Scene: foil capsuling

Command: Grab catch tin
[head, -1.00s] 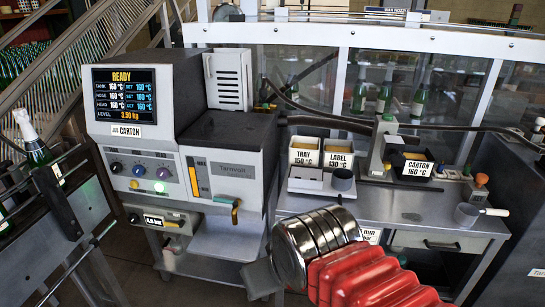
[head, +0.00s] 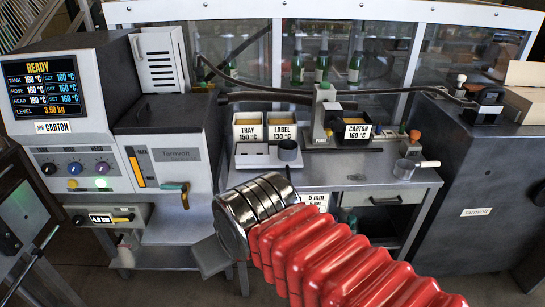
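A small grey round tin with a pale handle (head: 407,168) stands on the right part of the steel bench, its handle pointing right. No label shows which of these is the catch tin. My arm, with a red ribbed sleeve and steel rings, reaches in from the lower right. My gripper (head: 210,256) shows only as a grey block beyond the rings, well left of and nearer than both vessels. Its fingertips are hidden.
The glue machine (head: 165,155) with its READY screen stands at left. The steel bench (head: 350,185) holds tray, label and carton boxes (head: 357,131). A glass guard with bottles stands behind. A dark cabinet (head: 470,180) closes off the right side.

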